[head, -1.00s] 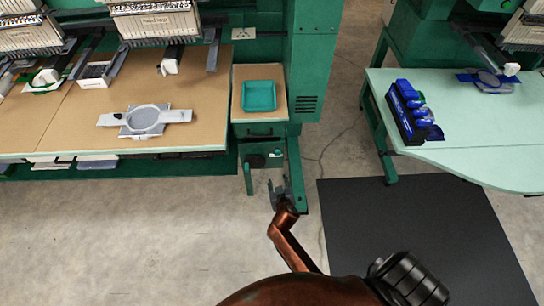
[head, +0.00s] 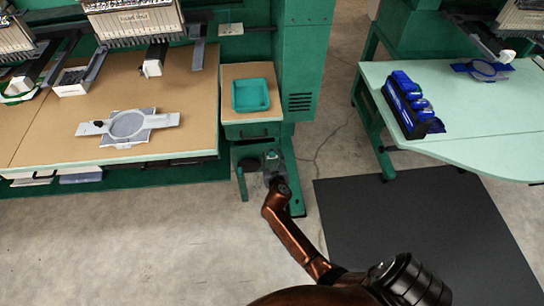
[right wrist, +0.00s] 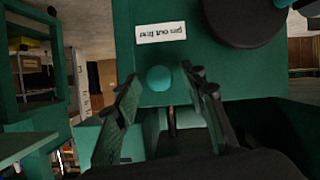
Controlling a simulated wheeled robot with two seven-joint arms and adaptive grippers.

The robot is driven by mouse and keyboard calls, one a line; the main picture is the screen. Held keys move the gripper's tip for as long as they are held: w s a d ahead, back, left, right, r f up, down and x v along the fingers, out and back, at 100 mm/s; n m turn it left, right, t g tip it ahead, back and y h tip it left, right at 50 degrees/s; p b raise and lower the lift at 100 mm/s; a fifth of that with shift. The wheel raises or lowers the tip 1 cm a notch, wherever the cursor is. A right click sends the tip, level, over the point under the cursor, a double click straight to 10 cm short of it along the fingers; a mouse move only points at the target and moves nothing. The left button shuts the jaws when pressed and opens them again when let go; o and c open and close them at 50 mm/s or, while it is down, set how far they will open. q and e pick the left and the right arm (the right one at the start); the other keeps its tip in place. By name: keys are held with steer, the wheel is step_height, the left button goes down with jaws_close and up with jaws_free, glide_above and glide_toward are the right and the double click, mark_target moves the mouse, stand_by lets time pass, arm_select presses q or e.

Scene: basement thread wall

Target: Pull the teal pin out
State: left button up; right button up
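The teal pin shows as a round teal knob (right wrist: 158,78) on the front of a green box in the right wrist view. In the head view my right gripper (head: 271,165) is at the green box (head: 247,152) under the small drawer and hides the pin. My left gripper is not in view.
A teal tray (head: 251,95) sits on the small cabinet above the box. A green machine leg (head: 293,185) stands just right of my gripper. Open floor lies left.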

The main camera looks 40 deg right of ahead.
steer(key=shift+c, duration=0.3)
jaws_close()
stand_by(0.5)
